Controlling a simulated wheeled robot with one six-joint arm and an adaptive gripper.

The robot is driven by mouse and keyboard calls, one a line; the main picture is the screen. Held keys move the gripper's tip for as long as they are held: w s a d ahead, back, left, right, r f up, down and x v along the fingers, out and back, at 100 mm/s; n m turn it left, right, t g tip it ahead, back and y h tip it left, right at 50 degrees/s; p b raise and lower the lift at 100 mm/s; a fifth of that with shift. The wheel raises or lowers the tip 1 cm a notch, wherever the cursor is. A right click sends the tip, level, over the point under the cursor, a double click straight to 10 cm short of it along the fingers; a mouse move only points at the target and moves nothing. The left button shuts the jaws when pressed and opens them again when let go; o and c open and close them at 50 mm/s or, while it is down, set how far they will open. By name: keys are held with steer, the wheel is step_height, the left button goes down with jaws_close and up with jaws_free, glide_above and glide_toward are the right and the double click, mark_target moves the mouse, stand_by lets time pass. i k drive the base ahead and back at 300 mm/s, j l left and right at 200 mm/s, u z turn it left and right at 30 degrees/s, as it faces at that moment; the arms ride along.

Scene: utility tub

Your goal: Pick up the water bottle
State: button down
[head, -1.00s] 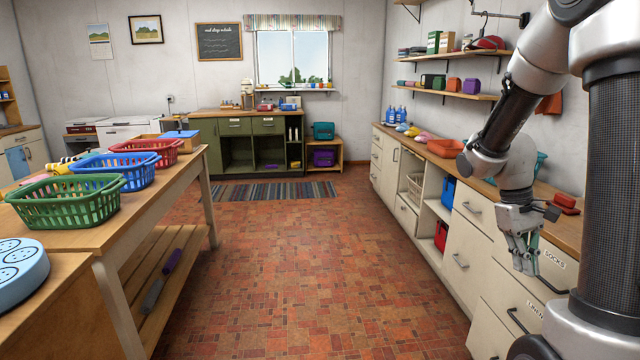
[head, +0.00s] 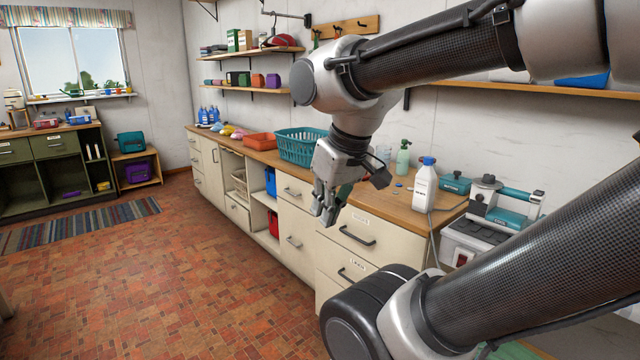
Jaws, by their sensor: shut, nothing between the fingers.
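My gripper (head: 325,210) points down in front of the counter's drawers, with its fingers shut and empty. No bottle is plainly marked as the water bottle. A white bottle with a blue cap (head: 425,188) stands upright on the counter, to the right of my gripper and apart from it; its label is too small to read. A green pump bottle (head: 403,158) stands behind it. Several blue bottles (head: 208,116) stand at the counter's far end.
The wooden counter (head: 390,208) runs along the right wall. A teal basket (head: 300,147) and an orange tray (head: 259,141) sit on it. A grey and teal appliance (head: 490,225) stands right of the white bottle. The tiled floor (head: 180,280) at left is clear.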

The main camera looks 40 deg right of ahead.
mark_target(425, 182)
steer(key=z, duration=1.7)
steer(key=i+u, duration=0.5)
